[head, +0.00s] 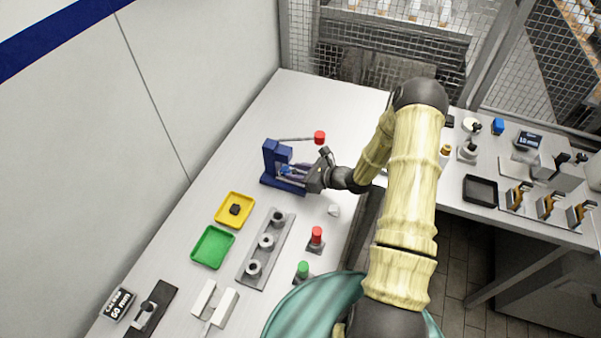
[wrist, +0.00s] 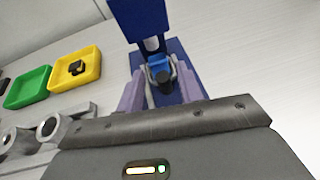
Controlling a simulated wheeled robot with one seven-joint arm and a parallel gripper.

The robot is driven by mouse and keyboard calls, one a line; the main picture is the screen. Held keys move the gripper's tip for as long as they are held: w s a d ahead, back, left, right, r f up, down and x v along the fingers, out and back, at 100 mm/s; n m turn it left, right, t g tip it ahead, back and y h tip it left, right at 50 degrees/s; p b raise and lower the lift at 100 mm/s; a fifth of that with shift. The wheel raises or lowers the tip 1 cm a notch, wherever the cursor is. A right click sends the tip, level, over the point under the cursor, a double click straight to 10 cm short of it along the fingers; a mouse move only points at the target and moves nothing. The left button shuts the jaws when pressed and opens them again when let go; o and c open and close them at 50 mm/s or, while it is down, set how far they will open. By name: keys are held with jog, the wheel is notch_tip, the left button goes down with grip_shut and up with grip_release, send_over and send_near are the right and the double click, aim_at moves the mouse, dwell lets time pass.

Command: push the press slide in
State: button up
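The blue press (head: 271,160) stands on the bench, with a lever ending in a red knob (head: 320,137). Its blue column (wrist: 138,20) and base also show in the wrist view. A small blue block (wrist: 160,63) with a dark knob-like part sits low in front of the column, between two lilac side pieces. My gripper (head: 306,176) is at the press's right, low at its front end and pointing at it. In the wrist view my grey hand covers the near end. My fingertips are not clear, and I cannot tell whether they touch the slide.
A yellow tray (head: 246,222) with a dark piece and a green tray (head: 200,258) lie nearer on the bench. A grey fixture with round sockets (head: 251,252), a red button (head: 316,234) and a green button (head: 303,267) stand nearby. The bench behind the press is clear.

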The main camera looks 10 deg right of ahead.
jog(key=shift+d, duration=0.2)
jog(key=shift+s+d+r, duration=0.1)
jog(key=shift+s+d, duration=0.05)
jog(key=b+v, duration=0.3)
jog(key=v, duration=1.3)
jog(key=shift+s+d+r, duration=0.2)
jog(key=shift+s+r, duration=0.05)
jog(key=shift+r, duration=0.05)
jog(key=shift+a, duration=0.1)
